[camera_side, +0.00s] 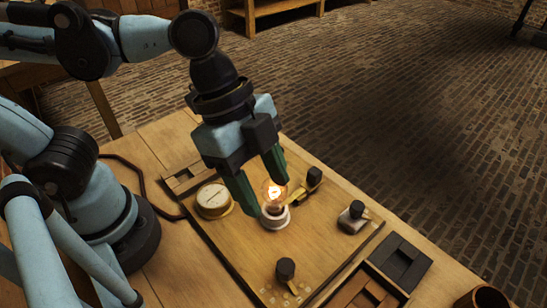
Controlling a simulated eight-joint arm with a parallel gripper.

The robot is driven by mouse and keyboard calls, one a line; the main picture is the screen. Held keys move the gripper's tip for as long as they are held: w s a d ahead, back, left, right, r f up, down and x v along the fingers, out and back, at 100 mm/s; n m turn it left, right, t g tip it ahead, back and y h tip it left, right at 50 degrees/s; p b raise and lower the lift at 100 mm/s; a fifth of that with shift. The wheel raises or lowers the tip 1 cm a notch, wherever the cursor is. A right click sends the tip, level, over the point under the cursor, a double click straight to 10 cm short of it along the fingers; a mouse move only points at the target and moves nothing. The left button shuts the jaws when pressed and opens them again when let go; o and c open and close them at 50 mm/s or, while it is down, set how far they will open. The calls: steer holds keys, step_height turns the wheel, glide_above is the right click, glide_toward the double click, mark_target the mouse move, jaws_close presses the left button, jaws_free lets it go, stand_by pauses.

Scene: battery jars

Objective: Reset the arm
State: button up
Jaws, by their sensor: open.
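My gripper (262,182) points down over the wooden board (230,254) on the table. Its two green-lined fingers are open. A glowing bulb (274,190) stands upright in a white round socket (275,218), just below and between the fingertips in this view. I cannot tell whether a finger touches the bulb. Nothing is seen held in the fingers.
A round dial (213,199) sits left of the bulb. Black-knobbed parts stand on the board at the right (352,216), behind the bulb (314,178) and in front (286,270). A dark box (400,262), a wooden tray (336,300) and a brown cup (484,298) are at the lower right.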

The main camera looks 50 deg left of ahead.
steer(key=w+a+n+t+y, duration=0.2)
steer(key=w+a+n+t, duration=0.1)
steer(key=a+n, duration=0.4)
steer(key=w+a+f+n+t+y, duration=0.1)
steer(key=w+a+n, duration=0.5)
steer(key=a, duration=0.6)
steer(key=shift+f+n+t+y, duration=0.25)
steer(key=shift+n+t+y, duration=0.45)
steer(key=shift+n+t, duration=0.4)
steer(key=shift+c, duration=0.3)
